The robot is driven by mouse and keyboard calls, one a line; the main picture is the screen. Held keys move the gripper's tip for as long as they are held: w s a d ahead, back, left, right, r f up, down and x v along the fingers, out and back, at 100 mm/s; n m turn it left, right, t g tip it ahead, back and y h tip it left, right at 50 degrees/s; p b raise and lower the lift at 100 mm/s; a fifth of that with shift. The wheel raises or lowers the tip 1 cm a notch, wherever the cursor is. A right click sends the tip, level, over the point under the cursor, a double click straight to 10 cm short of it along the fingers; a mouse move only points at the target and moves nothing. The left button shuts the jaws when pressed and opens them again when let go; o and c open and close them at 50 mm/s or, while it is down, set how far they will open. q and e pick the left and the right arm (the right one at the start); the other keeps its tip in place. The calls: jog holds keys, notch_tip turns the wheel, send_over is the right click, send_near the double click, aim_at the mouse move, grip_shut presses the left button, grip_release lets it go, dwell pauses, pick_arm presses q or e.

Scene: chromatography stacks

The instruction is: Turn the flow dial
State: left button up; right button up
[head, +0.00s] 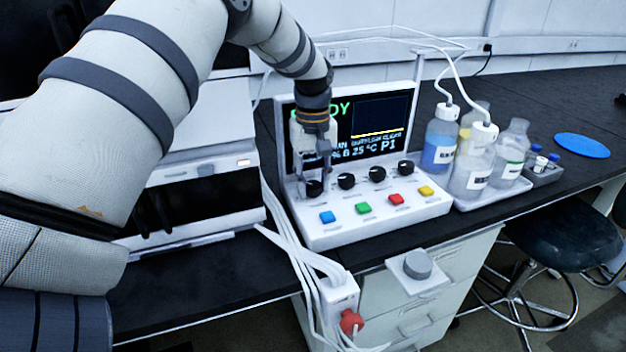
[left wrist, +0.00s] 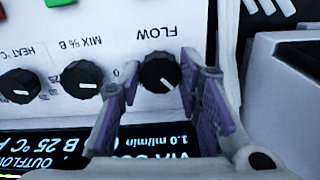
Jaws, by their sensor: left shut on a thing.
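The flow dial (head: 314,189) is the leftmost black knob on the white control panel (head: 375,212), below its screen. In the left wrist view the flow dial (left wrist: 160,73) has a white pointer line and the label FLOW beside it. My left gripper (head: 314,178) points down over the dial. In the left wrist view the fingers of my left gripper (left wrist: 160,68) stand on either side of the dial, shut on it. My right gripper is not in view.
More black knobs (head: 347,181) sit to the right of the flow dial, with coloured buttons (head: 364,207) in front. Bottles (head: 440,140) stand on a white tray to the right. White cables (head: 285,235) run down at the left of the panel.

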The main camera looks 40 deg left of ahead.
pick_arm(q)
jog(key=shift+m, duration=0.3)
jog(key=m, duration=0.7)
jog(key=shift+p, duration=0.4)
jog(key=m, duration=0.4)
jog(key=shift+s, duration=0.1)
jog(key=shift+a+m, duration=0.1)
jog(key=shift+m, duration=1.9)
jog(key=o, duration=1.1)
jog(key=shift+o, duration=0.2)
